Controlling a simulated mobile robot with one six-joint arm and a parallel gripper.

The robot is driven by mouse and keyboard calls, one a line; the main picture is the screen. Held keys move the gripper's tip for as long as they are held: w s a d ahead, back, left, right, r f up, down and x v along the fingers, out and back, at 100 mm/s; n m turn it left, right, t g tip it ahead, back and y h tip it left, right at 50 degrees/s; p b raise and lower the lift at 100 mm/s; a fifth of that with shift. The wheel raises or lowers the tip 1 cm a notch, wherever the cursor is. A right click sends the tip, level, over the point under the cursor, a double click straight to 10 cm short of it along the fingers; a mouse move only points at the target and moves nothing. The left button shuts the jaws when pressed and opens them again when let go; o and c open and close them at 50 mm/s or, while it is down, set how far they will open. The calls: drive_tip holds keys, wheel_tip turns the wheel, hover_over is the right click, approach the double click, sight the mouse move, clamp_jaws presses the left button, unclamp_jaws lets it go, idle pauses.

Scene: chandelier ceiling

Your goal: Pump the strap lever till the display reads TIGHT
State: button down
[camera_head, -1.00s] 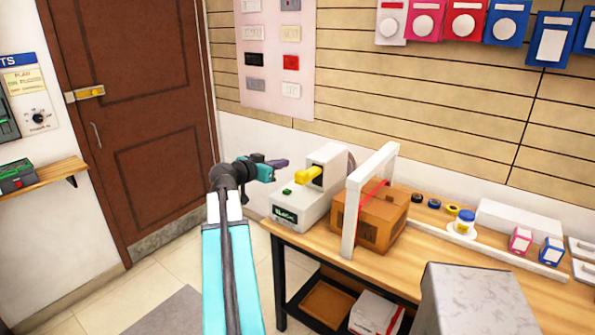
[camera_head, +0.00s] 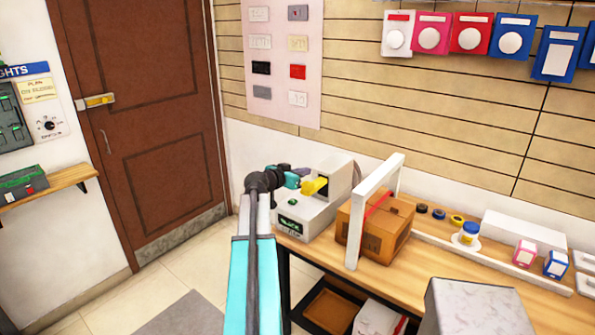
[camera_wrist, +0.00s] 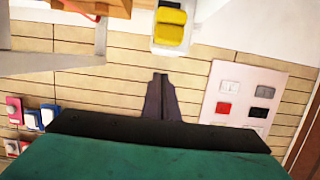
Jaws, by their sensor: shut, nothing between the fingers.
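The strapping machine (camera_head: 318,216) is a white-grey box on the left end of the wooden table. Its yellow lever (camera_head: 315,186) sticks out on the left side and also shows in the wrist view (camera_wrist: 171,27). The machine's small dark display (camera_head: 288,224) shows green text that looks like SLACK. A brown box (camera_head: 377,228) stands under a white frame with a red strap (camera_head: 378,204) over it. My gripper (camera_head: 301,171) is shut and empty, just behind and left of the lever. In the wrist view its fingertips (camera_wrist: 160,76) are together, apart from the lever.
A white upright frame (camera_head: 357,235) stands right beside the machine. Tape rolls (camera_head: 438,214), a blue-capped jar (camera_head: 468,232) and small boxes (camera_head: 525,252) lie to the right. A grey block (camera_head: 480,308) stands in front. A switch panel (camera_head: 285,55) hangs on the wall behind.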

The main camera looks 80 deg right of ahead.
drive_tip(key=shift+f+p, duration=0.7)
drive_tip(key=shift+f, duration=1.3)
drive_tip(key=shift+f+b, duration=0.2)
drive_tip(key=shift+b, duration=0.15)
